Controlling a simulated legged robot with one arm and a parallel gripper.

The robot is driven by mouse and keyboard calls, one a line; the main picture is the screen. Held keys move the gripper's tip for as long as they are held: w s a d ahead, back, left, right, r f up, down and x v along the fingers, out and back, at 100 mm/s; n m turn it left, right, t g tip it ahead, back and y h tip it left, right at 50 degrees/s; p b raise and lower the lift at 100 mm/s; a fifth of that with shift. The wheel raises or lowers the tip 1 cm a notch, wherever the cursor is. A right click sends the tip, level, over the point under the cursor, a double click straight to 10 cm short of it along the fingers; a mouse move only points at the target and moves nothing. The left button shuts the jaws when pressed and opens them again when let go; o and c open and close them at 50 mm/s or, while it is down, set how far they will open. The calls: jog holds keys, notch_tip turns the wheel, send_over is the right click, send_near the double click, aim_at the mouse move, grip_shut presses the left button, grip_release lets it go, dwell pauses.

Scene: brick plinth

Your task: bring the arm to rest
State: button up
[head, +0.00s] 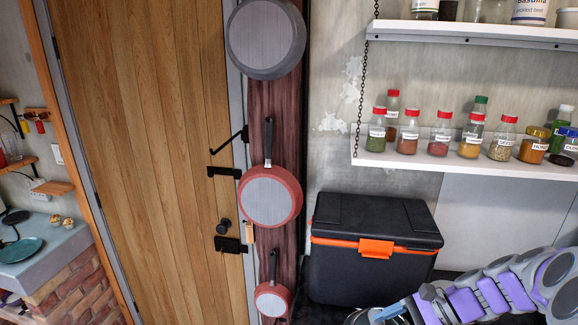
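My arm, grey with purple parts, shows in the lower right corner of the head view and reaches left along the bottom edge. Its left end, which looks like my gripper (392,312), is partly cut off by the bottom edge, in front of the black box (345,270) with the orange latch. I cannot tell whether the fingers are open or shut, or whether they touch anything.
The black box stands against the wall. Above it, a white shelf (400,160) holds several spice jars, with another shelf (470,32) higher up. Three pans, one of them the middle red pan (270,197), hang beside a wooden door (150,130). A brick counter (75,290) is at left.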

jog(key=s+a+n+g+h+b, duration=0.25)
jog(key=s+a+n+h, duration=0.25)
jog(key=s+a+n, duration=0.5)
jog(key=s+d+f+n+h+b, duration=0.1)
jog(key=s+n+h, duration=0.4)
jog(key=s, duration=1.1)
jog(key=shift+f+h+b, duration=0.3)
jog(key=shift+f+b, duration=0.05)
jog(key=shift+b, duration=0.2)
